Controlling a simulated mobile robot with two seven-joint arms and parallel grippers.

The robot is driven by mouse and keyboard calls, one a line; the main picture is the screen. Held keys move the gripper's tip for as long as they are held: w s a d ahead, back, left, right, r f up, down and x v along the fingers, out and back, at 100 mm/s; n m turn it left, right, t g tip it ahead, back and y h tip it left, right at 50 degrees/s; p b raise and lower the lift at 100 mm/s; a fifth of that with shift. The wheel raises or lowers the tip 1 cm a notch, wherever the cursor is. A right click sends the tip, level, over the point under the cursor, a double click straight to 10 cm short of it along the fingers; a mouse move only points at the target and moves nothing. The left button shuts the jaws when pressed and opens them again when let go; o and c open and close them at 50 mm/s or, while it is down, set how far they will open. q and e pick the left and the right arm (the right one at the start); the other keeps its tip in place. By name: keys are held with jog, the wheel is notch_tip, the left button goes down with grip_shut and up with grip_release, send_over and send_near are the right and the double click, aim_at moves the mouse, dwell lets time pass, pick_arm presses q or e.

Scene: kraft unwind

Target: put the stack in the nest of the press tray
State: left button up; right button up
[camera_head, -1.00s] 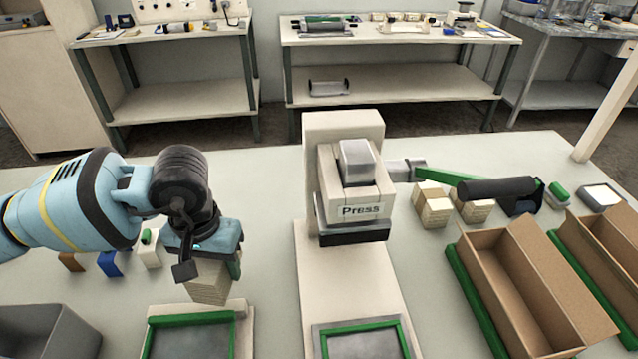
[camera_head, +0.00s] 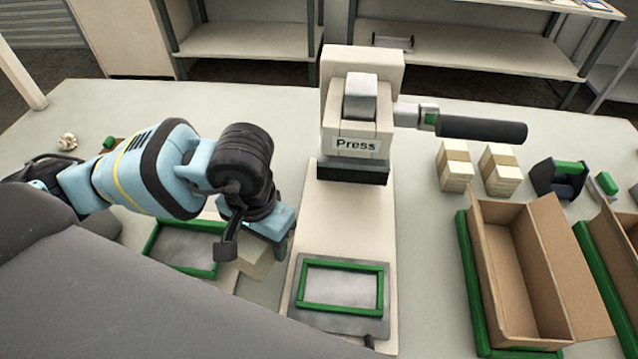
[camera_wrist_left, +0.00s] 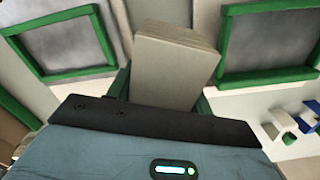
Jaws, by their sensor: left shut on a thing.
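My left gripper (camera_head: 268,232) is shut on the stack (camera_head: 254,264), a pale block of layered sheets. It holds the stack between the left green-framed tray and the press tray. The press tray (camera_head: 388,294) lies in front of the press, and its nest (camera_head: 340,287) is a bare grey rectangle inside a green frame. In the left wrist view the stack (camera_wrist_left: 172,66) juts from the jaws, tilted in the picture. The green-framed nest (camera_wrist_left: 66,44) there looks empty. The jaw tips are partly hidden behind the stack. My right gripper is not in view.
The press (camera_head: 358,120) stands behind the tray, its black-gripped lever (camera_head: 480,129) reaching right. Left is another green-framed tray (camera_head: 185,248), with no stack in it. Two banded stacks (camera_head: 456,168) and an open carton (camera_head: 520,265) are at the right.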

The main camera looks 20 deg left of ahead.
pick_arm(q)
jog(key=shift+s+a+f, duration=0.2)
jog(key=shift+a+f, duration=0.05)
jog(key=shift+f, duration=0.05)
jog(key=shift+d, duration=0.1)
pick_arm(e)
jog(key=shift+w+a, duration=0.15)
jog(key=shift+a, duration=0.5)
